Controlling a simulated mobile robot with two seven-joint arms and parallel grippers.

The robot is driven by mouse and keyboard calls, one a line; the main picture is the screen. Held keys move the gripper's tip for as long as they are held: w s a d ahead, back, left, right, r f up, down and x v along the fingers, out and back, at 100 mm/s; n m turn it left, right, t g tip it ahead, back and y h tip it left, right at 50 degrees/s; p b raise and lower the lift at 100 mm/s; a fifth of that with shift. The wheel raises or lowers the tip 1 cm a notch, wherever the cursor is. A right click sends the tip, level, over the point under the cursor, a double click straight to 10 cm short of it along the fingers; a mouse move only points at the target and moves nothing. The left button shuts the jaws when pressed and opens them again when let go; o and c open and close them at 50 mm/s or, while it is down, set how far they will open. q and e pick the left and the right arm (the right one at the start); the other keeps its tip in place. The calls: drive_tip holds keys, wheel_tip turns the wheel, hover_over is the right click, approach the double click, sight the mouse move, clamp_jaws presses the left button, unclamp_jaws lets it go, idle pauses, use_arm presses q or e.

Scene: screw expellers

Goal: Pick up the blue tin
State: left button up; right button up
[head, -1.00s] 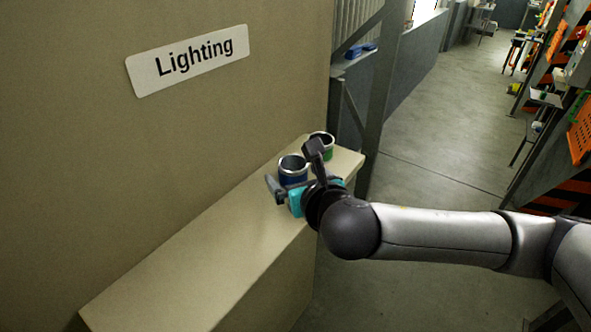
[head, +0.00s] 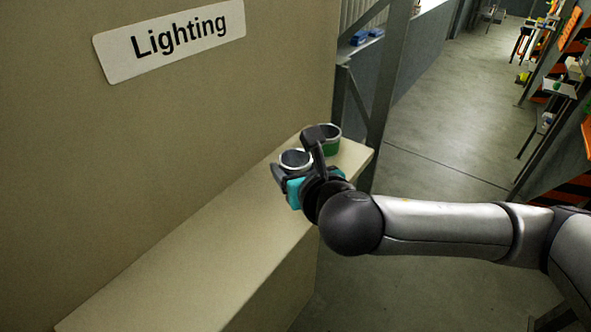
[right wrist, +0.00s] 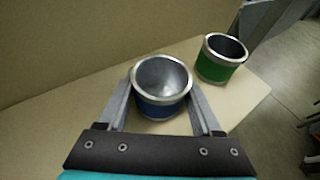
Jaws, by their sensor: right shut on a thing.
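The blue tin (right wrist: 160,108) is an open, empty cup with a silver rim, upright between the two fingers of my right gripper (right wrist: 163,104) in the right wrist view. The fingers are shut on its sides. In the head view the tin (head: 295,159) shows mostly as its rim, with its body largely hidden behind my right gripper (head: 293,170). I cannot tell whether it still touches the ledge. My left gripper is in neither view.
A green tin (right wrist: 219,62) with a silver rim stands right beside the blue one, near the ledge's far end. The beige ledge (head: 190,270) is otherwise clear. A wall with a "Lighting" sign (head: 170,40) rises behind it, and a metal post (head: 388,90) stands past its end.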

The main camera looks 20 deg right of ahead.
drive_tip(key=c, duration=0.6)
drive_tip(key=shift+r, duration=0.1)
drive_tip(key=shift+c, duration=0.3)
